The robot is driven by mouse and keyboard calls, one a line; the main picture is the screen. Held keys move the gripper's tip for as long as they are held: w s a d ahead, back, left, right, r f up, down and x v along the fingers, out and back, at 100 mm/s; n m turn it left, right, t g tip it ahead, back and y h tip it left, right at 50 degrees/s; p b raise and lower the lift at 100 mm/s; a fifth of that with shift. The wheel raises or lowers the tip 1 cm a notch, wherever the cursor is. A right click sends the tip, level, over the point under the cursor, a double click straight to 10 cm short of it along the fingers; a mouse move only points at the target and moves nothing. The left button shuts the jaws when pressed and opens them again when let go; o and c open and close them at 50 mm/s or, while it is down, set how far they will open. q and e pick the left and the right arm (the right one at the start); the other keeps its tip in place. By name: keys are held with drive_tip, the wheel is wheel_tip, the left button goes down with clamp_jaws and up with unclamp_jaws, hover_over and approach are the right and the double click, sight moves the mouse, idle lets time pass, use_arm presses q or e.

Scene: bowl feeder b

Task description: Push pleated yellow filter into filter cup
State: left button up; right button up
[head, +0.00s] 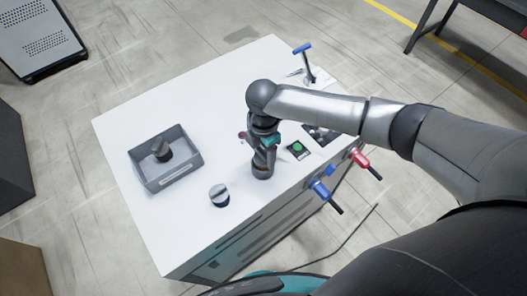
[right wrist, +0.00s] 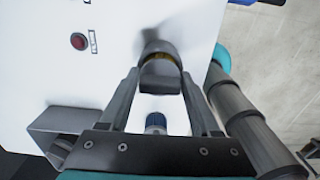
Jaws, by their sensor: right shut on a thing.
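My right gripper (head: 263,160) points down over the middle of the white top. In the right wrist view the right gripper (right wrist: 160,78) is shut on a grey-ended part, which I take as the end of the pleated yellow filter (right wrist: 159,57). Only a thin yellow band of it shows. A dark round rim, apparently the filter cup (right wrist: 157,46), surrounds or adjoins the band at the fingertips. The cup (head: 262,172) shows in the head view as a dark cylinder under the gripper. How deep the filter sits is hidden. My left gripper is not in view.
A grey tray (head: 189,176) holding a dark round part (head: 161,150) stands at left. A round silver-and-blue knobbed cap (head: 219,195) stands near the gripper. A green-button panel (head: 298,148) and a blue-handled lever (head: 304,49) are at right. Blue (head: 320,188) and red (head: 360,158) handles project from the side.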

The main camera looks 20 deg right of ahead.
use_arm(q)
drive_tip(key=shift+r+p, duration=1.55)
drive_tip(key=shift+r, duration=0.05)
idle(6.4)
